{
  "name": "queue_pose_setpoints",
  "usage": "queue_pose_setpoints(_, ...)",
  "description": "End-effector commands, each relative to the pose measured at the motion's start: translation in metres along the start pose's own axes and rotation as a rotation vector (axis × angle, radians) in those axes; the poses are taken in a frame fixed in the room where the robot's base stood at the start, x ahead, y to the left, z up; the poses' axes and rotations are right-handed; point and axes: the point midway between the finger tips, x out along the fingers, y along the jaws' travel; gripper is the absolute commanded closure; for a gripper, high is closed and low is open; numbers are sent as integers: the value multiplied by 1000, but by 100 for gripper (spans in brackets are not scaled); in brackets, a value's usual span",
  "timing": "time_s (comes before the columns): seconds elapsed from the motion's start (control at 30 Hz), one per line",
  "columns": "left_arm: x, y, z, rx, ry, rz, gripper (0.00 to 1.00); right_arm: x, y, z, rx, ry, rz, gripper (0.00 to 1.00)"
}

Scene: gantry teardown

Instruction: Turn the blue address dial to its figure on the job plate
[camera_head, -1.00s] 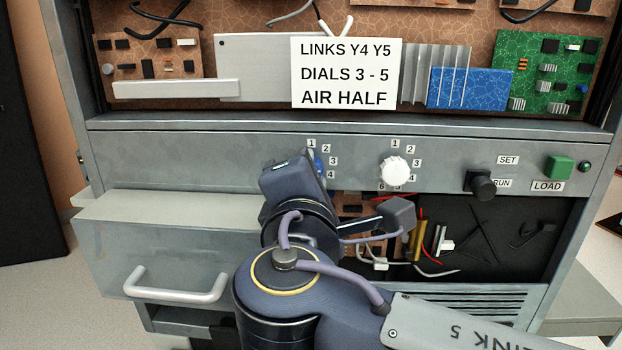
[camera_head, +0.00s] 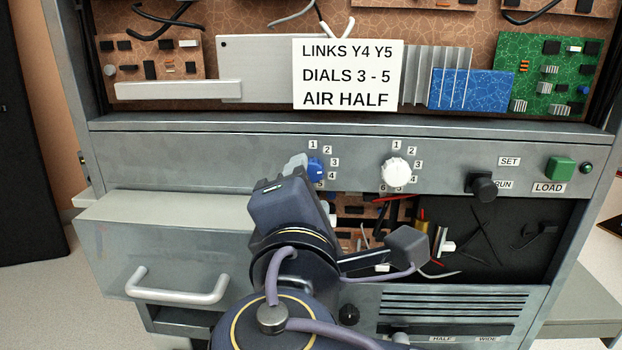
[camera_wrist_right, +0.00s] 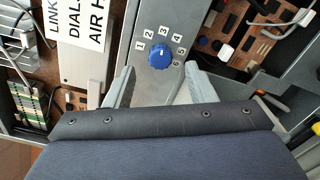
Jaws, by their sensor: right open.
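The blue address dial (camera_head: 315,168) is on the grey front panel, with figures around it and partly hidden by my gripper in the head view. In the right wrist view the blue dial (camera_wrist_right: 159,55) lies ahead, between the lines of my two fingers. A small white mark on it points up, roughly toward the 3. My right gripper (camera_wrist_right: 159,77) is open and empty, its fingertips apart from each other just short of the dial; contact is not visible. The job plate (camera_head: 347,75) reads LINKS Y4 Y5, DIALS 3 - 5, AIR HALF. My left gripper is out of view.
A white dial (camera_head: 395,172) is to the right on the same panel (camera_head: 235,160). Further right are a black SET/RUN knob (camera_head: 483,186) and a green LOAD button (camera_head: 560,169). A drawer with a handle (camera_head: 178,290) juts out at lower left. An open bay with wires lies below.

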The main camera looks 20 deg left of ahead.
Motion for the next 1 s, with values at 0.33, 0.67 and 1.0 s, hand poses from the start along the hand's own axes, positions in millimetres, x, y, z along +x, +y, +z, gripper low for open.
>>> queue_pose_setpoints(0.33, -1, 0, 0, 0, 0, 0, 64, -37, 0, 0, -1, 1, -1, 50)
queue_pose_setpoints(0.67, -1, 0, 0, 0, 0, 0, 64, -35, -4, 3, 5, -3, -13, 50)
queue_pose_setpoints(1.0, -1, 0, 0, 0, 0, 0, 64, -6, -159, 109, 310, -134, -484, 50)
